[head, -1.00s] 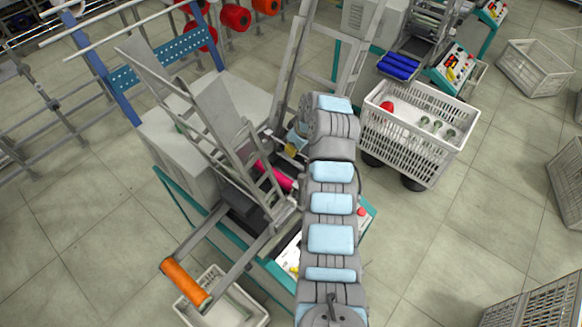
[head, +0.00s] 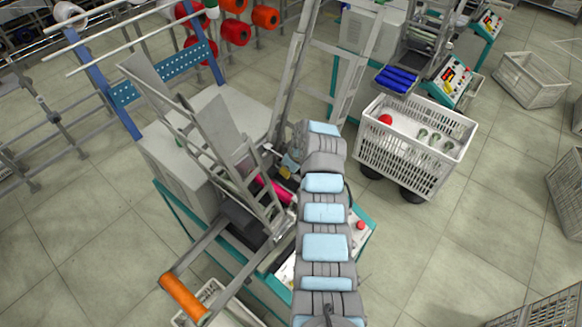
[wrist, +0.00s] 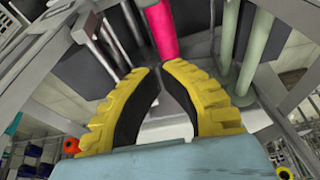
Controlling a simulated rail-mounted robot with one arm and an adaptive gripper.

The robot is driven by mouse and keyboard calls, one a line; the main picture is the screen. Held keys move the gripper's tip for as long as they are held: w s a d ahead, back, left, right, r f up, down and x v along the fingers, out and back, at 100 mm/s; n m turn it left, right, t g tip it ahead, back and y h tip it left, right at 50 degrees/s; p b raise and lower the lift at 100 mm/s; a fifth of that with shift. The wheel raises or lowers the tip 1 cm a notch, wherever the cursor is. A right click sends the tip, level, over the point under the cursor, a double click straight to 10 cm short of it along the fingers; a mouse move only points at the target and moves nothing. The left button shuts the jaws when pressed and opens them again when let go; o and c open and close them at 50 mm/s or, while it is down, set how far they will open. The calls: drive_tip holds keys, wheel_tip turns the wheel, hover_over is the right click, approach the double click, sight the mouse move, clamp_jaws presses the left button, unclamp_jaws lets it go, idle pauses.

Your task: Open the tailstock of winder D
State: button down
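The near winder, which I take for winder D, has a grey-white housing (head: 180,163), a tilted grey metal frame and teal edges. A magenta bobbin (head: 270,189) sits inside it and shows at the top of the wrist view (wrist: 161,30). My gripper (head: 285,173) is in beside the bobbin, partly hidden by my arm. In the wrist view, the yellow fingers (wrist: 165,67) have their tips nearly together just below the bobbin's end. I see nothing clearly held between them. A small pale knob on a rod (head: 268,148) lies left of my wrist. I cannot make out the tailstock clearly.
An orange roller (head: 184,297) sticks out at the winder's front left, above a white crate (head: 246,311). A white basket cart (head: 400,160) stands to the right. Another winder with blue bobbins (head: 396,79) stands behind.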

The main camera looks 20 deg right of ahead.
drive_tip(key=shift+x, duration=2.2)
drive_tip(key=shift+s+d, duration=0.2)
drive_tip(key=shift+s, duration=0.1)
drive_tip(key=shift+s+d+p, duration=0.35)
drive_tip(key=shift+s, duration=0.4)
drive_tip(key=shift+s+d+p, duration=0.3)
drive_tip(key=shift+s+d, duration=0.1)
drive_tip(key=shift+s, duration=0.3)
